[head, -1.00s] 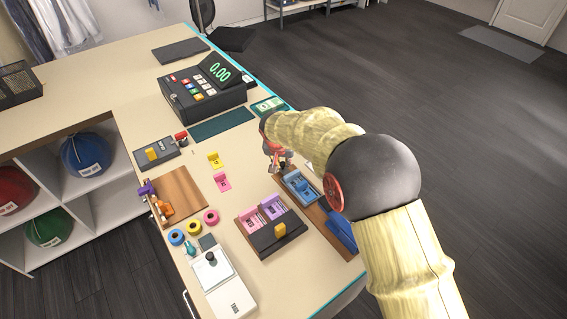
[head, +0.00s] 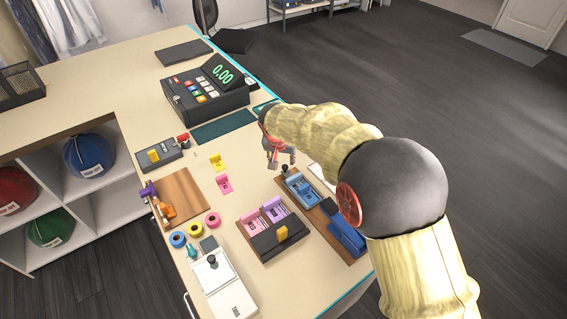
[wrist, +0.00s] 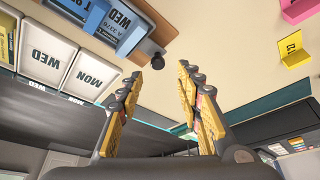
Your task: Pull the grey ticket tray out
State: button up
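A tray with blue tickets (head: 302,190) lies on a brown board at the counter's right side. A small black knob (head: 285,169) shows at its far end. Its body looks blue-grey, and I cannot tell for sure that it is the grey ticket tray. In the wrist view the tray (wrist: 88,14) is at upper left with WED tickets, and its knob (wrist: 158,62) is just beyond my fingertips. My gripper (wrist: 160,78) is open, with an empty gap between its fingers. In the head view my gripper (head: 279,158) is beside the knob, partly hidden by my arm.
A dark holder (head: 277,238) with pink and purple tickets stands left of the tray. A blue stapler-like object (head: 346,236) is at the near end. The cash register (head: 205,92) is farther back.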

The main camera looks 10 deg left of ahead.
jog(key=v, duration=0.7)
dwell(0.4)
jog(key=s+d+f+n+g, duration=0.25)
jog(key=s+d, duration=0.25)
jog(key=s, duration=0.3)
jog(key=s+d+r+m+t, duration=0.1)
jog(key=s+d+r, duration=0.4)
jog(key=s+d, duration=0.3)
jog(key=s+d+r+m+t, duration=0.1)
jog(key=s+d+r, duration=0.3)
jog(key=s+d, duration=0.4)
jog(key=s+d+r+m+t, duration=0.1)
jog(key=s+d+r, duration=0.4)
jog(key=d, duration=0.9)
jog(key=s, duration=0.3)
jog(key=shift+r, duration=0.3)
